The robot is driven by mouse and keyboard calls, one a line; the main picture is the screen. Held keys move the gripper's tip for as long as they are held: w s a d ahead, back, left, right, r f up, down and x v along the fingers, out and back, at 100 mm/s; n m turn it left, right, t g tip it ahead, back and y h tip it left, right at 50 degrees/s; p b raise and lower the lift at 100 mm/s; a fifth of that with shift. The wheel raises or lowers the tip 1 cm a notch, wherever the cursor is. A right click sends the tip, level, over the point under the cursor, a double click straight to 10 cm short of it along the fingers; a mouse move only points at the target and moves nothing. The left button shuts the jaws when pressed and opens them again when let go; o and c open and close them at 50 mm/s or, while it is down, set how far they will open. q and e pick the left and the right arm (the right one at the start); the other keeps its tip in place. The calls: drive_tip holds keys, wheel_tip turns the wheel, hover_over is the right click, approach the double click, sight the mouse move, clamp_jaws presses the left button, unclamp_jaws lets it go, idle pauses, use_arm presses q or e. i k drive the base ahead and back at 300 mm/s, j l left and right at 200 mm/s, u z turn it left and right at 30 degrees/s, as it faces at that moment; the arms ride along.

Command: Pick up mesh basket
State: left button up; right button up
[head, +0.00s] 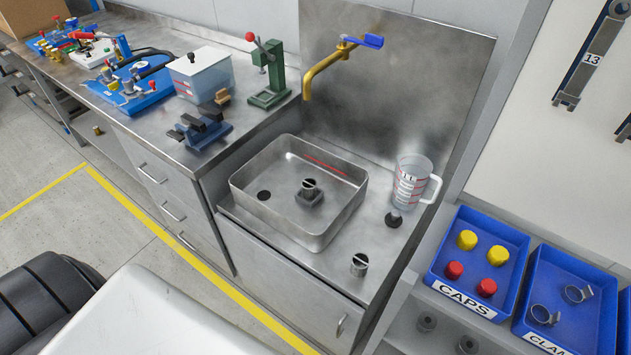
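I cannot make out any object clearly as a mesh basket. A small grey metal cup-like piece (359,265) with a bar across its top stands on the steel counter, in front of the measuring jug; whether it is mesh is too small to tell. A similar round-topped piece (309,187) sits on a dark block inside the open steel basin (268,213). Neither gripper shows in the head view.
A brass tap (325,70) with a blue handle overhangs the basin. A clear measuring jug (410,184) stands right of it. Blue bins of caps (440,268) and clamps (560,335) are at right. A blue vise (200,130) and green press (270,97) stand left.

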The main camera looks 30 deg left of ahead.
sight(309, 184)
drive_tip(key=j+u, duration=0.3)
drive_tip(key=u, duration=0.2)
drive_tip(key=i+j+u, duration=0.15)
drive_tip(key=j+u, duration=0.15)
drive_tip(key=u, duration=0.15)
